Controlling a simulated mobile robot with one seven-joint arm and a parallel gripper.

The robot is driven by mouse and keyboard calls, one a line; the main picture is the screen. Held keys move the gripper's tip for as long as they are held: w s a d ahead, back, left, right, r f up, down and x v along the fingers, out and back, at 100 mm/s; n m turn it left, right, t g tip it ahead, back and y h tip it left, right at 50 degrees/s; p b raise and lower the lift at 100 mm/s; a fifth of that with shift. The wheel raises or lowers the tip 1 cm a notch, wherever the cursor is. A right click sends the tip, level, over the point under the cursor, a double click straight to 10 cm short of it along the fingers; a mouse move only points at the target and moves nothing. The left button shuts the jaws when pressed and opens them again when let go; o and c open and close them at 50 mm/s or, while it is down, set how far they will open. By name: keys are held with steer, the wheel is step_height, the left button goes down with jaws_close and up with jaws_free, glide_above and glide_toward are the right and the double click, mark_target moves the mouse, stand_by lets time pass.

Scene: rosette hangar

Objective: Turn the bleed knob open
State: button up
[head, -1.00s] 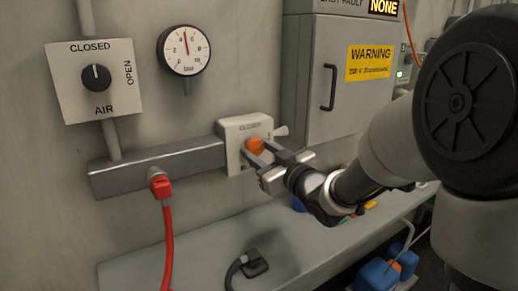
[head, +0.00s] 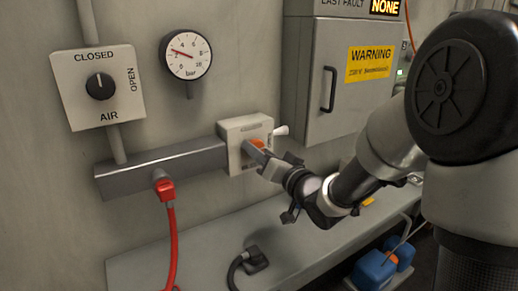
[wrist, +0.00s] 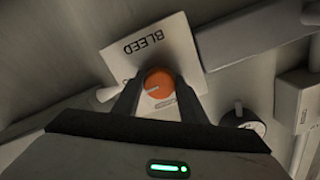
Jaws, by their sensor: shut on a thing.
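The orange bleed knob (wrist: 159,85) sits on a white plate marked BLEED (wrist: 155,45), at the right end of a grey manifold bar. In the head view the white bleed box (head: 236,139) is on the wall, with the knob mostly hidden behind my gripper (head: 256,150). My gripper is shut on the orange knob, one finger on each side of it in the wrist view. The gripper is rolled compared with the plate. A round gauge (head: 186,56) marked bar stands above, its needle pointing to the upper left, near 2.
An AIR selector (head: 98,87) with a black knob is at the left, its pointer towards CLOSED. A red plug and hose (head: 166,195) hang from the bar. A grey cabinet (head: 340,80) with a handle is at the right. A bench (head: 205,240) runs below.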

steer(key=shift+f+m, duration=0.1)
steer(key=shift+m, duration=0.3)
steer(key=o, duration=1.1)
steer(key=shift+c, duration=0.2)
steer(key=shift+s, duration=0.15)
